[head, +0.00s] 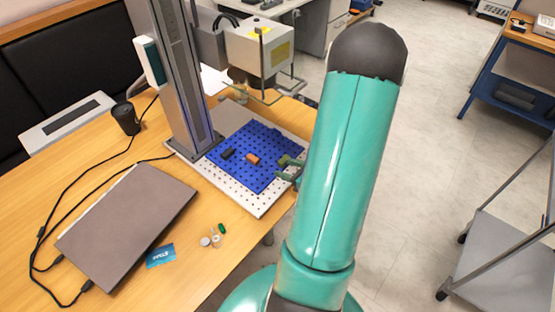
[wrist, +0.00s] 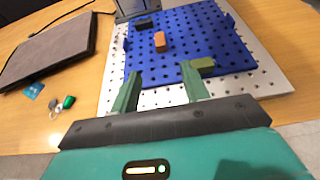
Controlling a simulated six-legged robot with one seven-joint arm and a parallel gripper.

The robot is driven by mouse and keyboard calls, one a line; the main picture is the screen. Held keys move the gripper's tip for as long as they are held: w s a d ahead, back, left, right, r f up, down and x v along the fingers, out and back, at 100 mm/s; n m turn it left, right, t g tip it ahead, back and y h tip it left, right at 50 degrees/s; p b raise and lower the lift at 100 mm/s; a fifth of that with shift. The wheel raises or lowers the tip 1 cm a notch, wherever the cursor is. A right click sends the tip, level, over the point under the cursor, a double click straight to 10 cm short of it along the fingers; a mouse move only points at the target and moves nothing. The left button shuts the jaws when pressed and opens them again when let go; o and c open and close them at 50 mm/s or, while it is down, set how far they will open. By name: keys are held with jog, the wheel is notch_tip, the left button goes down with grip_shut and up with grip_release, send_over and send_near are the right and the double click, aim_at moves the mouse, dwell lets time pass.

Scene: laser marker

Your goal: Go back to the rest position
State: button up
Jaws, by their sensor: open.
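My gripper (wrist: 160,90) is open and empty, with its two green fingers apart over the near edge of the blue perforated plate (wrist: 221,40). In the head view my arm covers most of the gripper; only a green part shows at the plate's right edge. An orange block (wrist: 160,41) lies on the blue plate (head: 247,178), ahead of the fingers. A dark block (wrist: 145,24) lies behind it. The same orange block (head: 252,159) and dark block (head: 228,153) show in the head view.
The laser marker head (head: 262,48) hangs on a grey column (head: 180,80) above the plate. A metal cart (head: 505,255) stands at the right.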

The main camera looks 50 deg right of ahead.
jog(key=w+a+r+n+g+y, duration=0.35)
jog(key=a+r+n, duration=0.25)
jog(key=a+n, duration=0.4)
jog(key=w+a+r+n+g+y, duration=0.2)
jog(key=a+r+n+g+y, duration=0.2)
jog(key=a+r+n, duration=0.5)
jog(key=s+a+r+n+h, duration=0.3)
jog(key=a+r+n+h, duration=0.1)
jog(key=n, duration=0.4)
jog(key=s+a+r+n+h, duration=0.4)
jog(key=a+r+n, duration=0.3)
jog(key=a+n, duration=0.1)
jog(key=shift+a+r+n, duration=0.25)
jog(key=shift+n, duration=0.05)
jog(key=shift+g, duration=0.25)
